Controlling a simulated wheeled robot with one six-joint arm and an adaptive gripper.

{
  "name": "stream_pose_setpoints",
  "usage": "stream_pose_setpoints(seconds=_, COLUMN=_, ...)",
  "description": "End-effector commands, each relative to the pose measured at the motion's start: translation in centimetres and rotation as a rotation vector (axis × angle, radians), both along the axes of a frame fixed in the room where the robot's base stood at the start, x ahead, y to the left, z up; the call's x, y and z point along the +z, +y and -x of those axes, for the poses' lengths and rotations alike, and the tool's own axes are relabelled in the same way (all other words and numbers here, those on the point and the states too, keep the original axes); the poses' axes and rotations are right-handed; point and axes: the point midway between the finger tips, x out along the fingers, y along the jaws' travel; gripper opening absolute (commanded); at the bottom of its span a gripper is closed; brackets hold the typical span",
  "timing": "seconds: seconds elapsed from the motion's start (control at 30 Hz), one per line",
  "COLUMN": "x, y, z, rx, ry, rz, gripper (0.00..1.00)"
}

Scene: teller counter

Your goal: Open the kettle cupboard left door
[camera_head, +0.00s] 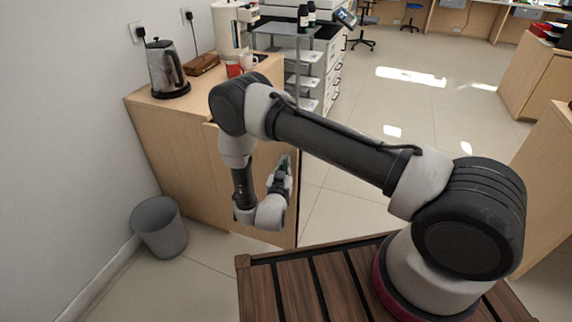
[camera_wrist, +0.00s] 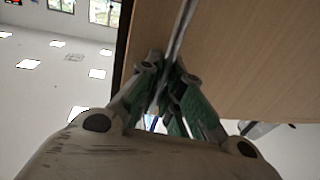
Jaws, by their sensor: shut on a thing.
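The kettle cupboard (camera_head: 165,140) is light wood and stands against the left wall, with a steel kettle (camera_head: 167,68) on top. A wood door panel (camera_head: 262,236) shows below and behind my arm, and it appears to stand out from the cupboard; my arm hides much of it. In the wrist view the door face (camera_wrist: 245,60) fills the upper right. My gripper (camera_wrist: 166,72) is shut on a thin metal bar handle (camera_wrist: 181,28) on that face. The gripper also shows in the head view (camera_head: 286,163), at the door's right edge.
A grey bin (camera_head: 159,227) stands on the floor left of the door. A coffee machine (camera_head: 230,28), a red cup (camera_head: 234,71) and a wooden box (camera_head: 202,65) are on the cupboard top. A grey shelf cart (camera_head: 290,50) stands behind. Open floor (camera_head: 345,215) lies to the right.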

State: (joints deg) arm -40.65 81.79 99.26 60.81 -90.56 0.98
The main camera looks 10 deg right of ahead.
Motion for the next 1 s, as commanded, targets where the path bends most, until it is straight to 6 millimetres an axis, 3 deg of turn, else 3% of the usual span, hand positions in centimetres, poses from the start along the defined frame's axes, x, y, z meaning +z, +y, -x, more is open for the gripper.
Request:
stream_pose_setpoints(seconds=0.17, x=-0.1, y=-0.3, z=0.2, rx=-0.006, ry=0.002, rz=0.003, gripper=0.00)
stream_pose_setpoints(seconds=0.23, x=-0.1, y=-0.3, z=0.2, rx=-0.006, ry=0.002, rz=0.003, gripper=0.17)
stream_pose_setpoints(seconds=0.6, x=-0.1, y=0.1, z=0.5, rx=-0.001, ry=0.003, rz=0.002, gripper=0.17)
stream_pose_setpoints(seconds=0.77, x=-0.1, y=1.0, z=2.9, rx=0.001, ry=0.003, rz=0.003, gripper=0.17)
stream_pose_setpoints(seconds=1.0, x=-0.1, y=2.9, z=8.0, rx=0.002, ry=0.002, rz=0.003, gripper=0.17)
